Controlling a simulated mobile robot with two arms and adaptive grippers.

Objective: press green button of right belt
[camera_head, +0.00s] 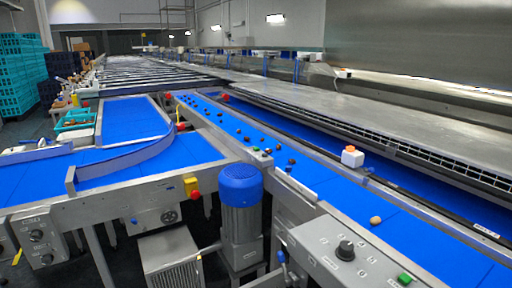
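The right belt (322,188) is a long blue conveyor running from the far middle to the lower right. Several dark dates lie along its far half, and one lighter brown date (375,221) lies nearer. A green button (404,279) sits on the grey control panel (325,246) at the belt's near side, close to the bottom edge of the picture. A black knob (345,250) is on the same panel, left of and beyond the button. Neither of my grippers is in view.
A curved blue belt (185,152) is on the left, with a yellow-and-red emergency button (192,187). A blue-capped motor (240,185) stands between the belts. A white box with an orange part (352,157) sits on the right belt's far side. Teal crates (20,75) are stacked far left.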

